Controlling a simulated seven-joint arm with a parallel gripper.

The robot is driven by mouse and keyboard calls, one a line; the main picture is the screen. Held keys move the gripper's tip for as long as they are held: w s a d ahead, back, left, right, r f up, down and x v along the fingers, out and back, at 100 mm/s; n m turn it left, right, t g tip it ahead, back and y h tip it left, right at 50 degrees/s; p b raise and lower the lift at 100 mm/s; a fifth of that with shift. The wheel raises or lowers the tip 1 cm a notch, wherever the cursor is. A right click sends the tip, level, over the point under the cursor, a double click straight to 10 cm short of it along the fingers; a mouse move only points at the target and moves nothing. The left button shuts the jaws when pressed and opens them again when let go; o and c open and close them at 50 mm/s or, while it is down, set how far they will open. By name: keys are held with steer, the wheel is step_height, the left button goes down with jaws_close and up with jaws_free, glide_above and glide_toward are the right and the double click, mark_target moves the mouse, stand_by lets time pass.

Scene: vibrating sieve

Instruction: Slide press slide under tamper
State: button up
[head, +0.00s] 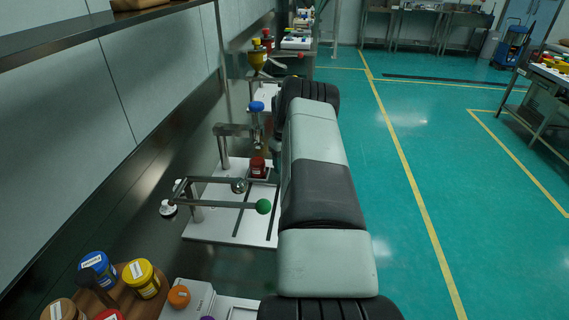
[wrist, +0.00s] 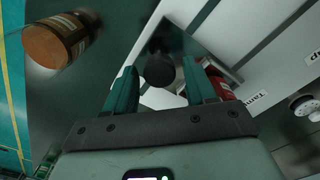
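In the wrist view my gripper (wrist: 160,72) is open. A dark round knob (wrist: 160,71) shows between its fingertips, with gaps on both sides. The knob appears to be on a grey metal slide (wrist: 183,42) on the white press base (wrist: 262,22). A red jar (wrist: 220,88) stands just right of the right finger, partly hidden by it. In the head view the red jar (head: 258,168) stands on the base (head: 222,227), below a blue-topped upright (head: 256,107) that seems to be the tamper. My arm hides my gripper there.
Two lever bars, one ending in a green ball (head: 263,207), cross above the base. Capped jars, one yellow (head: 141,277), stand at front left. A brown jar (wrist: 57,40) shows at upper left in the wrist view.

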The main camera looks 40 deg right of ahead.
steer(key=shift+o, duration=0.4)
step_height(320, 180, up, 11)
stand_by(0.4)
steer(key=shift+f, duration=0.1)
steer(key=s+f+t, duration=0.1)
steer(key=s+t, duration=0.3)
steer(key=s, duration=0.1)
steer(key=shift+t, duration=0.3)
steer(key=x, duration=1.1)
